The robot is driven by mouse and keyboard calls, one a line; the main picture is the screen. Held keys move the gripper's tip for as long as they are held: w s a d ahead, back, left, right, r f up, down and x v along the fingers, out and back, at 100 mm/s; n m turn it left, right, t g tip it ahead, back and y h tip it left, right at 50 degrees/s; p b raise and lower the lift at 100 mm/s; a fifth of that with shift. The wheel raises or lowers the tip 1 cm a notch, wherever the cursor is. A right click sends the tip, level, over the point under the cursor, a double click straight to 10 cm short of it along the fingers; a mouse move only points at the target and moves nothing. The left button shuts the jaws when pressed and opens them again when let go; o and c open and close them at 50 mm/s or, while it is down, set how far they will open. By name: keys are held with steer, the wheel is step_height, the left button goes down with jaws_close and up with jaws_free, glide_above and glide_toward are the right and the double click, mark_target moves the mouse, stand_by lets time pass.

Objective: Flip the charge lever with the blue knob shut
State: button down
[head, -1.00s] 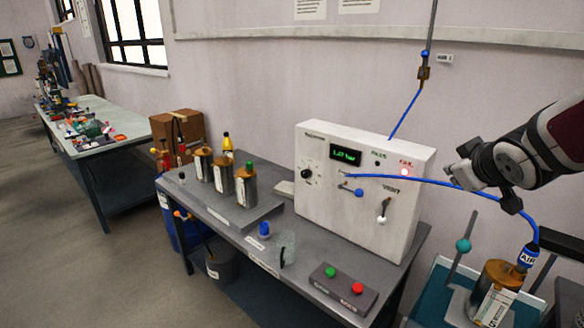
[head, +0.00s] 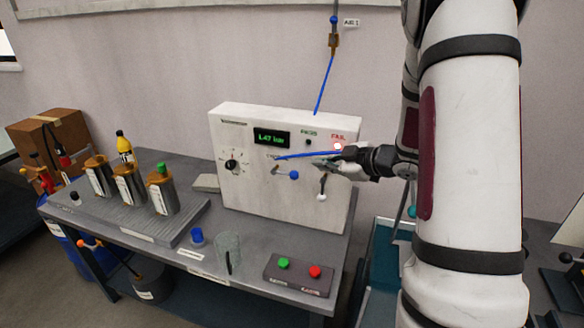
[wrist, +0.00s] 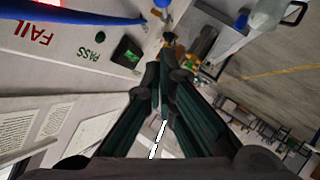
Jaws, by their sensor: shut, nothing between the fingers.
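The charge lever with the blue knob (head: 294,174) is on the front of the white tester box (head: 240,190). The lever points right and slightly down from its pivot. My gripper (head: 330,166) is in front of the right part of the box, to the right of the blue knob and above the white vent knob (head: 321,197). Its fingers look closed and empty, apart from the blue knob.
A blue hose (head: 305,155) runs from the box front to near my gripper. The red FAIL light (head: 337,147) is lit. A button box (head: 299,275), a clear cup (head: 228,252) and several metal canisters (head: 163,190) stand on the grey bench (head: 185,270).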

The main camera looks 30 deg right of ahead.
steer(key=shift+w, duration=0.1)
glide_toward(285, 174)
step_height(285, 174, up, 3)
steer(key=w+a, duration=0.1)
steer(key=a, duration=0.1)
steer(key=shift+w+d+f, duration=0.25)
steer(key=shift+w+f, duration=0.4)
steer(key=shift+f, duration=0.1)
steer(key=shift+w+d+f, duration=0.2)
steer(key=shift+w+f, duration=0.45)
steer(key=shift+f, duration=0.15)
